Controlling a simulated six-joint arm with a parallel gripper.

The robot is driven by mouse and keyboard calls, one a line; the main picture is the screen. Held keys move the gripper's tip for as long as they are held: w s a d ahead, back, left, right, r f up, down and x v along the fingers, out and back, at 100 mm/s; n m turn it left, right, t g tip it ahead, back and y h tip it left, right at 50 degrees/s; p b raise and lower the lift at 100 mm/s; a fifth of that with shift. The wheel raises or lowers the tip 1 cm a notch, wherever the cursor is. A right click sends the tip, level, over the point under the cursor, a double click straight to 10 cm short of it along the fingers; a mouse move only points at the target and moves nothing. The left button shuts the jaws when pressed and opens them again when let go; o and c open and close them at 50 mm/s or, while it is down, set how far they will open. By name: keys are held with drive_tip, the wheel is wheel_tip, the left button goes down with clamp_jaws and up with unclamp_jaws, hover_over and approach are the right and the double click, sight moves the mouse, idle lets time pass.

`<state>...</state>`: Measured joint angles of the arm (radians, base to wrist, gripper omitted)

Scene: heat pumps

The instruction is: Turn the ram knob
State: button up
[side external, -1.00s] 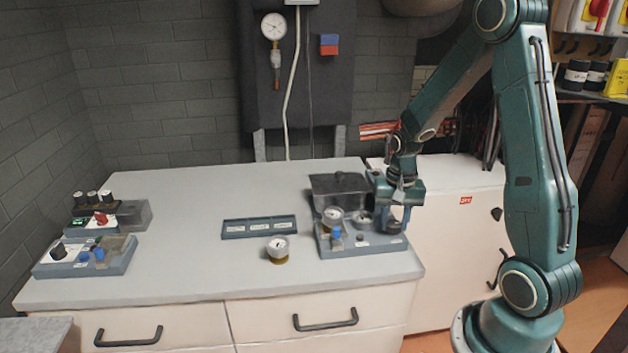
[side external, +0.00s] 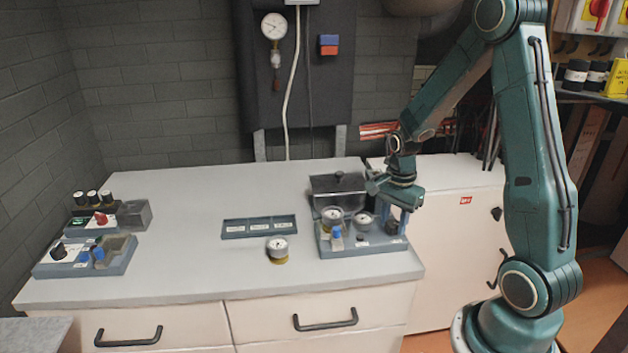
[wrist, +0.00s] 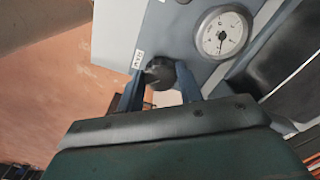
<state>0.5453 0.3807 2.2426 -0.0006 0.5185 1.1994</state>
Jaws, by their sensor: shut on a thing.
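The ram knob (side external: 392,227) is a small dark round knob at the right end of the blue-grey press unit (side external: 340,246) on the bench. In the wrist view the black knob (wrist: 161,72) sits between my two blue fingers, beside a small white label. My gripper (side external: 401,226) points down over the unit and is shut on the knob. The gripper body hides the lower part of the wrist view.
Two gauges stand on the unit, one at left (side external: 332,216) and one nearer the knob (side external: 364,218). A blue knob (side external: 336,233) and a dark lidded box (side external: 338,190) are close by. A loose gauge (side external: 278,248) and a labelled tray (side external: 259,227) lie to the left.

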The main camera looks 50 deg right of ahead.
sight(393, 224)
idle(0.4)
drive_tip(key=o, duration=1)
drive_tip(key=shift+r, duration=0.1)
wheel_tip(393, 224, up, 14)
drive_tip(key=shift+f, duration=0.15)
idle(0.4)
drive_tip(key=shift+s+a+r+n+t, duration=1.1)
drive_tip(key=shift+s+a+n, duration=0.85)
drive_tip(key=shift+a+n, duration=1.2)
drive_tip(key=shift+s+a+r+n+t, duration=0.75)
drive_tip(key=shift+s+a+r+n, duration=0.9)
drive_tip(key=shift+a+n, duration=1.5)
drive_tip(key=shift+s+a+r+n+t, duration=0.95)
drive_tip(key=shift+s+a+n, duration=1.45)
drive_tip(key=shift+n, duration=1.3)
